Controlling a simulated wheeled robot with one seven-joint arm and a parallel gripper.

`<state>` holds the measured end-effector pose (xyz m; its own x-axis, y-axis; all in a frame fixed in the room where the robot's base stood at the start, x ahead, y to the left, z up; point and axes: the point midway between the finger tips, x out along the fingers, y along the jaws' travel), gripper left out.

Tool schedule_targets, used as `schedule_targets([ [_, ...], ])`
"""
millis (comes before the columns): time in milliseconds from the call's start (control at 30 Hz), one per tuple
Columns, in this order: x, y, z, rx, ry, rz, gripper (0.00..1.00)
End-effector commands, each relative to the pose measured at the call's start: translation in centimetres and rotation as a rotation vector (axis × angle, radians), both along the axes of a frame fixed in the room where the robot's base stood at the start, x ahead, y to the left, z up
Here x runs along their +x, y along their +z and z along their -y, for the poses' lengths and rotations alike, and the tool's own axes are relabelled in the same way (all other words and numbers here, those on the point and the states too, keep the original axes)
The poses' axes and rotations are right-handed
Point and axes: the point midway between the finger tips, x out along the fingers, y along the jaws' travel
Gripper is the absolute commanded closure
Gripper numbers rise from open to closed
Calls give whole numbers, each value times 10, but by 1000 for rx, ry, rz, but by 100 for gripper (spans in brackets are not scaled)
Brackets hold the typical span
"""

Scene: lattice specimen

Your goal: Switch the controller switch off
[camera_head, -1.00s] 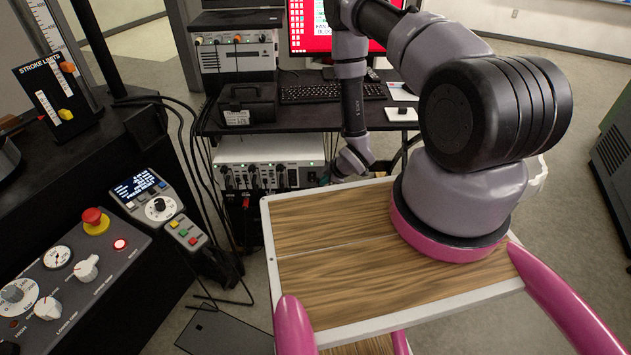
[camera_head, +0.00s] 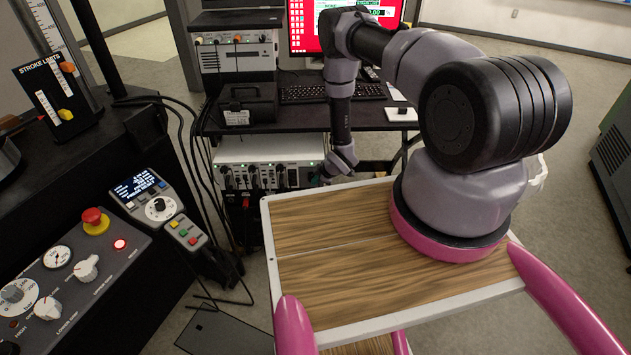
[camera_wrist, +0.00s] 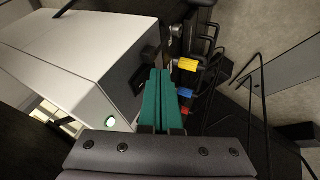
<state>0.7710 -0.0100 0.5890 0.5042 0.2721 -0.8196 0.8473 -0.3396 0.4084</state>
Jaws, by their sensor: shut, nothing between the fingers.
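The controller is a white box (camera_head: 270,149) on the shelf under the desk, its front panel carrying sockets, cables and small green lights. A dark part (camera_wrist: 140,78) on that front, perhaps the switch, is partly hidden by my fingers. My gripper (camera_wrist: 160,74) has teal fingers, shut and empty, close to this front. I cannot tell whether they touch it. In the head view my wrist is at the right end of the box, the fingertips barely visible.
Yellow, red and blue plugs (camera_wrist: 187,65) with black cables are just right of my fingers. The black desk (camera_head: 300,115) is above the box, with a keyboard (camera_head: 330,91) and monitor. A black control console (camera_head: 75,270) stands at the left.

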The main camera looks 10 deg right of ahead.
Motion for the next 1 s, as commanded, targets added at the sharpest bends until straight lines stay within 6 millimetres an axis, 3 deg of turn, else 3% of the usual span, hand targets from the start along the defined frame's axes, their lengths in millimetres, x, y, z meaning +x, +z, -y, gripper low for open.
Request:
schedule_targets([
  [433, 4, -1, 1, 1, 0, 1, 100],
  [1000, 5, 15, 1, 0, 0, 2, 100],
])
